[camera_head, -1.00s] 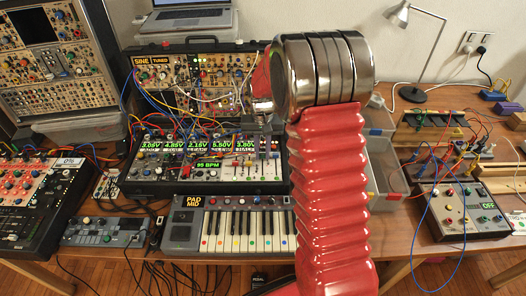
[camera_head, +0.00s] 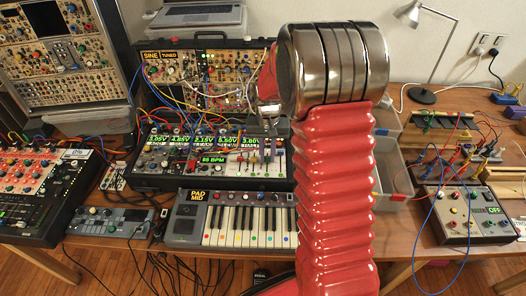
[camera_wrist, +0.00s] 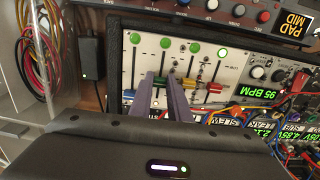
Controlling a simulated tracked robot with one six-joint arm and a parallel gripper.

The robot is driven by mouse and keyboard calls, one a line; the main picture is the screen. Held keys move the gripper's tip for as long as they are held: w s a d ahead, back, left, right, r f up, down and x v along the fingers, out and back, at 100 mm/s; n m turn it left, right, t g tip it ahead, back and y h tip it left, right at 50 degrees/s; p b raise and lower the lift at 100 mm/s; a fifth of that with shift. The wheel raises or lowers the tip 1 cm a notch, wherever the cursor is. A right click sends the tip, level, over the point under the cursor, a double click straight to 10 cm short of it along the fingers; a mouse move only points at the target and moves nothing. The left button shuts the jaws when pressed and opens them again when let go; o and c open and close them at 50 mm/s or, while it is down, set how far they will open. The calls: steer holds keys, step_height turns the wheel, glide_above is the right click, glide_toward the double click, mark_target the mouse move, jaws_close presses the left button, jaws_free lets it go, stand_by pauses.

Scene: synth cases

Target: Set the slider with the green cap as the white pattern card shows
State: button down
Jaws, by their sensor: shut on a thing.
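In the wrist view a pale slider panel (camera_wrist: 206,66) has several slots, with round green marks along its top edge. My gripper (camera_wrist: 161,88) reaches over it, its two purple-grey fingers closed around one slider. The green cap (camera_wrist: 160,80) is between the fingers and mostly hidden by them. A yellow cap (camera_wrist: 189,84) and a red cap (camera_wrist: 215,88) stand on the slots to the right. In the head view the slider panel (camera_head: 276,172) is partly behind my arm. I cannot make out the white pattern card.
The keyboard (camera_head: 247,226) lies in front of the synth case. Patch cables (camera_wrist: 240,108) cross close to the sliders on the right of the wrist view. A clear bin (camera_wrist: 37,50) with coiled cables stands at the left there. A grey control box (camera_head: 463,232) sits far right.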

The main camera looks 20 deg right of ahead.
mark_target(267, 164)
steer(key=shift+s, duration=0.3)
steer(key=c, duration=1.9)
jaws_free()
steer(key=shift+a, duration=0.1)
steer(key=shift+r, duration=0.1)
step_height(267, 164, up, 14)
steer(key=shift+f, duration=0.2)
